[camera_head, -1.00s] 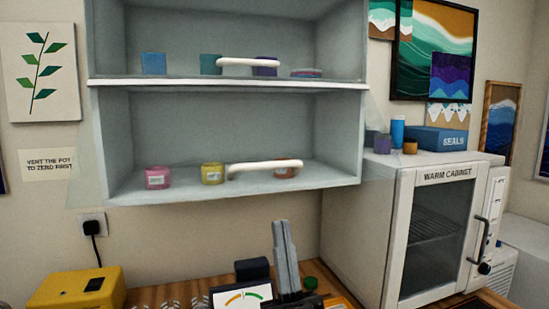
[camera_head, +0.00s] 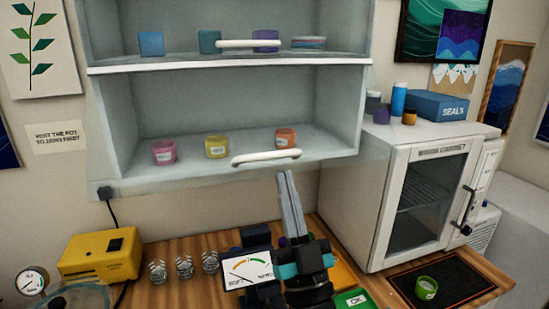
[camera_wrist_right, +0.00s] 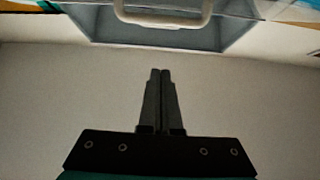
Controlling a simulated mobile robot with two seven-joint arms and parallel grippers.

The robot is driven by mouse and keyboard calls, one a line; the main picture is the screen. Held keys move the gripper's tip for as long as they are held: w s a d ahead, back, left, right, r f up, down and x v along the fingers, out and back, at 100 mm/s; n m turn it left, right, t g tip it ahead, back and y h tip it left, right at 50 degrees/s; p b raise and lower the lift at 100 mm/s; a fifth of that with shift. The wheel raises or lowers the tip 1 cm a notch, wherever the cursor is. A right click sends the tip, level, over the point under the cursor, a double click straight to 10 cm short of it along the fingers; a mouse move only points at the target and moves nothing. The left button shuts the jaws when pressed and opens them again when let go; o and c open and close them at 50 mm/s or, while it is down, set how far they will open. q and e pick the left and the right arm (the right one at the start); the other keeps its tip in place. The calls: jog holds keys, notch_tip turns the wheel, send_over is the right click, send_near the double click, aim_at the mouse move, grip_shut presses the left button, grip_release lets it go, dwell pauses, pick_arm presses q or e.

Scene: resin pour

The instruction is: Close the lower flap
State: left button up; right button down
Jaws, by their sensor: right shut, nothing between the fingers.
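The lower flap is a clear panel, so its outline is faint. Its white bar handle (camera_head: 266,158) shows in the head view just below the jars of the lower compartment, near the cabinet's bottom front edge. I cannot tell the flap's exact angle. The handle also shows at the top of the right wrist view (camera_wrist_right: 163,22). My right gripper (camera_head: 284,174) is shut and empty. It points up from below, just under the right end of the handle in the head view, and appears apart from it. My left gripper is not in view.
The grey wall cabinet (camera_head: 104,130) holds several jars on two shelves; the upper handle (camera_head: 248,44) sits above. A warm cabinet (camera_head: 375,200) stands close on the right. Below are a yellow box (camera_head: 100,258), a dial meter (camera_head: 249,269) and small coils on the wooden bench.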

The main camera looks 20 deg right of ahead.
aim_at(274, 168)
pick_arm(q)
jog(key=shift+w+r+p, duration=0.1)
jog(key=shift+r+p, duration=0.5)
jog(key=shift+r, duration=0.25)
pick_arm(e)
jog(key=shift+w+a+r, duration=0.1)
jog(key=shift+w+r, duration=0.15)
jog(key=shift+w, duration=1.25)
jog(key=shift+w+a+r, duration=0.1)
jog(key=shift+w+r, duration=0.1)
jog(key=shift+w, duration=1.3)
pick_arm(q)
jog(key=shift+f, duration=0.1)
